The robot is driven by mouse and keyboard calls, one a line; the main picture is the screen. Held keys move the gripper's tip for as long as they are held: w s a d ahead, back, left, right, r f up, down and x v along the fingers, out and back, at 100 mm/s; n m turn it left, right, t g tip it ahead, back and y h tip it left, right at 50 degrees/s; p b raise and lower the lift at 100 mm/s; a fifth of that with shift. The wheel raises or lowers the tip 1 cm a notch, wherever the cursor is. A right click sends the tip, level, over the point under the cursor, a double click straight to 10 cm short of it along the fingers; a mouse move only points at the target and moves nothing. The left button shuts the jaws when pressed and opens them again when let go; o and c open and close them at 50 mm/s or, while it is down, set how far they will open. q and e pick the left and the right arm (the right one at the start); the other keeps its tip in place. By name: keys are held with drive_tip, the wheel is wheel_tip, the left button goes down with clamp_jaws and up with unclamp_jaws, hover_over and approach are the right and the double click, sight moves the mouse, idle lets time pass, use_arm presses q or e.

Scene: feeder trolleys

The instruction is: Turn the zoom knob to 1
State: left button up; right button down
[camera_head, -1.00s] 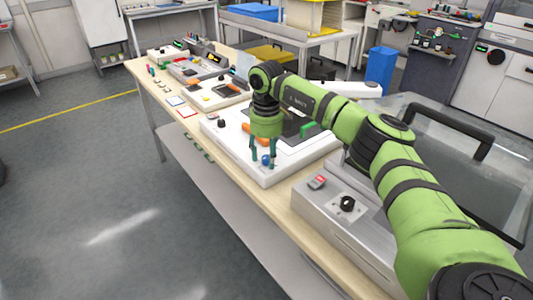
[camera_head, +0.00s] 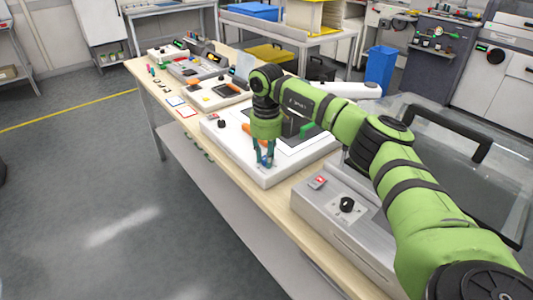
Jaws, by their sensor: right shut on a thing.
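A white flat device (camera_head: 283,172) with a dark panel (camera_head: 292,140) lies on the bench. My right gripper (camera_head: 265,162) points down at the device's front corner. Its fingers are shut on the small blue knob there, which they now mostly hide. The knob's markings, and where it points, are too small to read. A second, black knob (camera_head: 221,123) stands free at the device's left end. My left gripper is not in view.
A grey machine with a black knob (camera_head: 346,204) and a red switch (camera_head: 317,182) stands nearer, with a clear lid at right. Smaller devices (camera_head: 207,95) and flat cards (camera_head: 187,112) lie farther along the bench. The floor at left is clear.

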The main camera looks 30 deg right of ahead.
drive_tip(key=m+p, duration=0.3)
drive_tip(key=m, duration=0.2)
drive_tip(key=shift+r, duration=0.15)
drive_tip(key=m+p, duration=0.2)
drive_tip(key=m, duration=0.3)
drive_tip(key=shift+m+p, duration=0.3)
drive_tip(key=shift+p, duration=0.05)
drive_tip(key=c, duration=1)
unclamp_jaws()
wheel_tip(320, 180, up, 12)
drive_tip(key=shift+f, duration=0.1)
